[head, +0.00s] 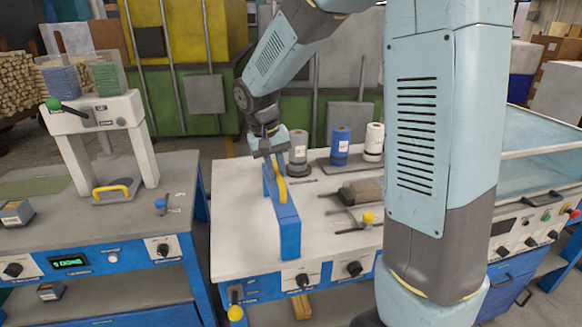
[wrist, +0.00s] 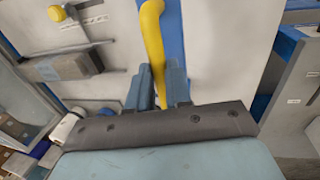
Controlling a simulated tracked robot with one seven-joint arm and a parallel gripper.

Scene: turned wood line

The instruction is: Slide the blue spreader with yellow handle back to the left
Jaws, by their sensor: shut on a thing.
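The blue spreader (head: 286,222) stands on the pale bench top in the head view, a long narrow blue bar running front to back. Its yellow handle (head: 281,190) rises along its top. My gripper (head: 268,150) is at the far end of the spreader, above it. In the wrist view, the yellow handle (wrist: 153,40) runs down between the two fingers of my gripper (wrist: 160,90), and the blue bar (wrist: 172,35) shows beneath it. The gripper is shut on the handle. The exact contact is partly hidden by the gripper body.
The bench top (head: 235,215) is clear left of the spreader. Right of it lie a grey block (head: 362,190) and a yellow knob (head: 368,217). Grey, blue (head: 340,145) and white (head: 374,140) rolls stand behind. A press (head: 97,125) stands on the left bench, across a gap.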

